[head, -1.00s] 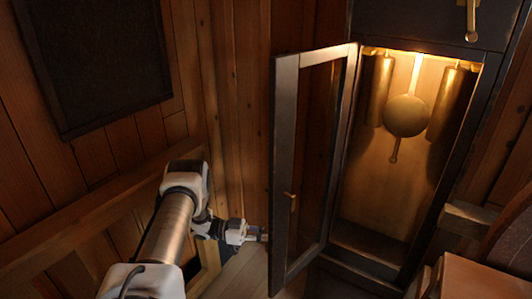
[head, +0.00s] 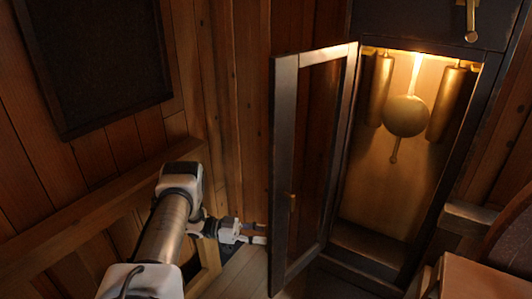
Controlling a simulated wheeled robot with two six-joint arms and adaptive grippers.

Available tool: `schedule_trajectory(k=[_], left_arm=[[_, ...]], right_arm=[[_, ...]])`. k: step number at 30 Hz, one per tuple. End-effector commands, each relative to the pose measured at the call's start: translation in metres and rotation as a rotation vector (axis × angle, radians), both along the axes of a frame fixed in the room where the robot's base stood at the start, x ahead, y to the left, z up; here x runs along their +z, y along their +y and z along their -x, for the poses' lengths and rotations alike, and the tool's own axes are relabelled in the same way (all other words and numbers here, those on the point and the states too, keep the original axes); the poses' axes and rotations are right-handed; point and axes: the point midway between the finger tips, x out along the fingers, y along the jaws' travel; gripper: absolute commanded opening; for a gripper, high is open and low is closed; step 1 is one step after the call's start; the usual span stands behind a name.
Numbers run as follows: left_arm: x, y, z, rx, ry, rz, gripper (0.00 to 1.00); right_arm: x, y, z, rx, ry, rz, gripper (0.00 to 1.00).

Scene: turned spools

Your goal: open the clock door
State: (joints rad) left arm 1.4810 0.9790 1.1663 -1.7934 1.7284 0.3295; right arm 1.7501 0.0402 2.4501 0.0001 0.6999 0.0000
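The clock door (head: 284,165) is a dark framed panel with a see-through middle. It stands swung wide open to the left of the clock case (head: 466,125). A small brass knob (head: 292,200) sits on its outer stile. Inside the lit case hang a round brass pendulum (head: 405,116) and two brass weights (head: 379,90). My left gripper (head: 260,233) is just left of the door's lower part, below the knob. Its two fingers are spread with nothing between them. I cannot tell whether a fingertip touches the door edge. My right gripper is out of view.
A wood-plank wall (head: 235,90) with a dark board (head: 95,60) stands behind and left of my arm. A wooden rail (head: 85,205) runs along it. A wooden piece of furniture (head: 470,275) is at the lower right. Another brass handle (head: 471,20) is above the case.

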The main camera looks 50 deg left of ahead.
Motion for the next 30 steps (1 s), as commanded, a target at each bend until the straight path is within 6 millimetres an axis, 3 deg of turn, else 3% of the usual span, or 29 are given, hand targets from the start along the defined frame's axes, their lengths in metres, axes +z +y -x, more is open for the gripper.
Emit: schedule_trajectory(k=[6, 12, 30], left_arm=[[-0.002, 0.044, 0.039, 0.003, 0.004, -0.005, 0.37], [-0.001, 0.07, 0.062, 0.002, 0.004, -0.002, 0.37], [0.0, 0.075, 0.065, 0.001, 0.001, 0.001, 0.37]], right_arm=[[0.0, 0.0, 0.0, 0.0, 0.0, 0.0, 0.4], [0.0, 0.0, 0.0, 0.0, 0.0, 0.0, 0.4], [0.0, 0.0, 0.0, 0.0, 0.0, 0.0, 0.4]])
